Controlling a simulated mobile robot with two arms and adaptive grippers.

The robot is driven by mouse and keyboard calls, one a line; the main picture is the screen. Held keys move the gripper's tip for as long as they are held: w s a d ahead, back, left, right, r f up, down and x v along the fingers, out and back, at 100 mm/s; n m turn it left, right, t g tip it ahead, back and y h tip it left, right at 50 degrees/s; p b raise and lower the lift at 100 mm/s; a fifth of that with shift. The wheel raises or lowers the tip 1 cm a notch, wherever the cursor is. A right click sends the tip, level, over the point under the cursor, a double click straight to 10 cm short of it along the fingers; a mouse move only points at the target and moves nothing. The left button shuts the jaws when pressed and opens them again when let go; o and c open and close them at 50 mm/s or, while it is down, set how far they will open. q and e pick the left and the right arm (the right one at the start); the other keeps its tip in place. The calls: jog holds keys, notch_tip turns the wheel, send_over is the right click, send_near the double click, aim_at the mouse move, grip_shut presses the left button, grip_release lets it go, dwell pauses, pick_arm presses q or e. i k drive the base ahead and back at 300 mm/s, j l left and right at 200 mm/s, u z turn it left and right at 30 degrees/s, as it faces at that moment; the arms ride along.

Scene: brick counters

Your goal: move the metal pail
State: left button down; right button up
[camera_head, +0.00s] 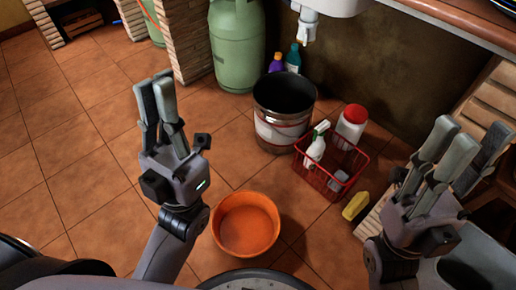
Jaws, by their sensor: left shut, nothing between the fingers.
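The metal pail (283,137) stands upright on the tiled floor near the middle of the view. It is dark inside, with a pale band around its side and a red line on it. My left gripper (157,82) is to the left of the pail, apart from it, with its fingers pointing up in the picture, shut and empty. My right gripper (465,135) is at the right, well away from the pail.
A red basket (325,183) with a spray bottle (316,148) and a red-capped white container (350,127) stands right of the pail. An orange basin (246,226), yellow sponge (355,206), green gas cylinder (237,45) and bottles (292,58) are nearby. Floor at left is clear.

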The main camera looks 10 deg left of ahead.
aim_at(284, 102)
jog(key=k+j+z, duration=0.1)
jog(key=j+z, duration=0.15)
jog(key=j, duration=0.2)
jog(key=k+j+z, duration=0.15)
jog(key=j+z, duration=0.15)
jog(key=j, duration=0.15)
jog(key=k+j+z, duration=0.25)
jog(key=j, duration=0.15)
jog(key=k+j+z, duration=0.1)
jog(key=j+z, duration=0.15)
jog(key=j, duration=0.15)
jog(key=i+j+z, duration=0.1)
jog(key=j+z, duration=0.3)
jog(key=j, duration=0.2)
jog(key=j+z, duration=0.4)
jog(key=j, duration=0.2)
jog(key=i+j+z, duration=0.2)
jog(key=j, duration=0.35)
jog(key=i, duration=0.1)
